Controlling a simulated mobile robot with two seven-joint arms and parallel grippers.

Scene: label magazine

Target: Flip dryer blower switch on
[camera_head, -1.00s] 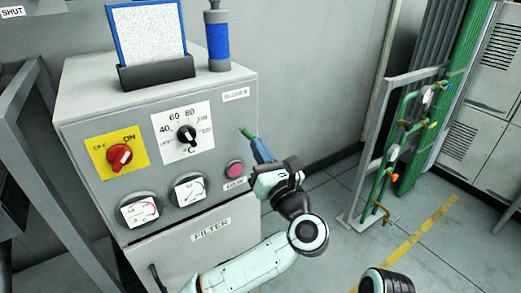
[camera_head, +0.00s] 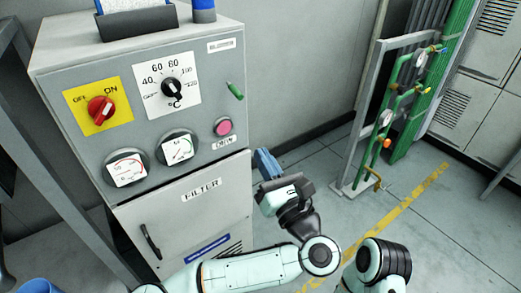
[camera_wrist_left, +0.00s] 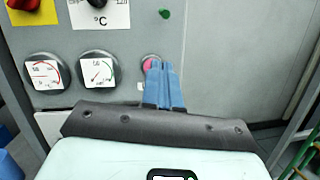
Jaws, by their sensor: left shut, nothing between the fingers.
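The blower switch is a small green lever (camera_head: 235,90) at the right of the grey dryer panel (camera_head: 205,100), under a small white label (camera_head: 225,45). It slants down to the right in the head view. It also shows at the top of the left wrist view (camera_wrist_left: 165,13). My left gripper (camera_head: 266,163) has blue fingers, pressed together and empty. It is below the lever, beside the cabinet's right edge in the head view, apart from the lever. In the wrist view its fingertips (camera_wrist_left: 160,68) partly cover the pink button (camera_wrist_left: 148,62). My right gripper is out of view.
The panel also carries a red knob (camera_head: 101,110) on yellow, a temperature dial (camera_head: 171,88) and two gauges (camera_head: 125,168). A filter door (camera_head: 190,215) is below. A frame with green pipes (camera_head: 390,120) stands at the right. Floor between is clear.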

